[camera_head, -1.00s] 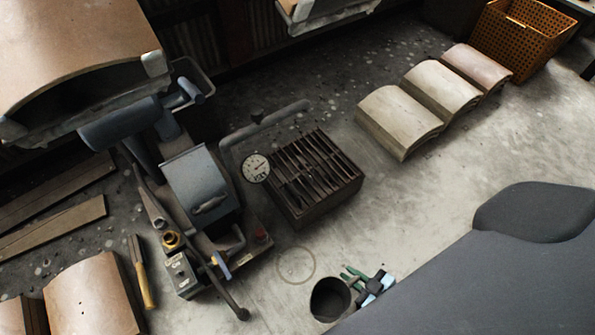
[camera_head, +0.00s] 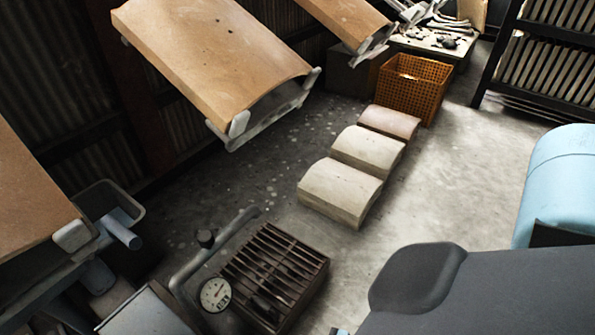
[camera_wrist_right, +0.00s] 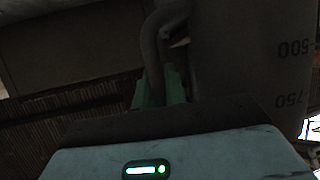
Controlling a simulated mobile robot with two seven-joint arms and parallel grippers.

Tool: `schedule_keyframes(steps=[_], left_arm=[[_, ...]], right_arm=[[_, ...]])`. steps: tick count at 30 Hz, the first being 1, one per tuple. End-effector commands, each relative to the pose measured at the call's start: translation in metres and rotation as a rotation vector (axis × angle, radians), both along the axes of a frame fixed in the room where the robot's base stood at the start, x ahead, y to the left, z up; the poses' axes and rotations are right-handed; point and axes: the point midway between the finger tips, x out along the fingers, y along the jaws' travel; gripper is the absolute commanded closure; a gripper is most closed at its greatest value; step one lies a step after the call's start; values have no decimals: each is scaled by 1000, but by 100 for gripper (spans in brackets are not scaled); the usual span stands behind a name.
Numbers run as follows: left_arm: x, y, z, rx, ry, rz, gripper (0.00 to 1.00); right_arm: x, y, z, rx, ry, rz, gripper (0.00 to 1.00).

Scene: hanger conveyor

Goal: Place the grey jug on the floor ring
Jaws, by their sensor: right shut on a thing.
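The grey jug (camera_wrist_right: 240,50) fills the upper right of the right wrist view, with dark 500 and 750 marks on its side. Its curved handle (camera_wrist_right: 160,40) runs down between the green fingers of my right gripper (camera_wrist_right: 160,88). The right gripper is shut on this handle. The jug's base and what lies under it are hidden. In the head view neither the jug, the floor ring nor my left gripper shows.
In the head view a dark slatted crate (camera_head: 272,275) stands on the floor beside a round gauge (camera_head: 215,294). Several curved tiles (camera_head: 340,192) lie in a row toward an orange basket (camera_head: 411,88). Large tan panels (camera_head: 215,60) hang above. Pale floor right of the tiles is clear.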

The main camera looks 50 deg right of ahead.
Motion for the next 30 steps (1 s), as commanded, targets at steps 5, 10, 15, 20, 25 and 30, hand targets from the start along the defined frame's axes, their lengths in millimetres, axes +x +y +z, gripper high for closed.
schedule_keyframes(steps=[5, 10, 15, 20, 25, 30], left_arm=[[-7, 0, -2, 0, 15, -1, 48], [-9, 0, -18, 0, 28, -1, 48], [-8, 0, -31, 0, 31, 0, 48], [-5, 0, -33, 0, 26, -1, 48], [-5, 0, -32, 0, 25, -1, 48], [-3, 0, -34, -1, 24, -1, 48]], right_arm=[[4, 0, -1, 1, -3, -1, 100], [5, 1, -21, 1, 1, 0, 100], [6, 2, -35, 1, -2, 1, 100], [6, 2, -36, 1, -3, 2, 100], [5, 2, -35, 1, -3, 2, 100], [6, 2, -40, 0, -2, 2, 100]])
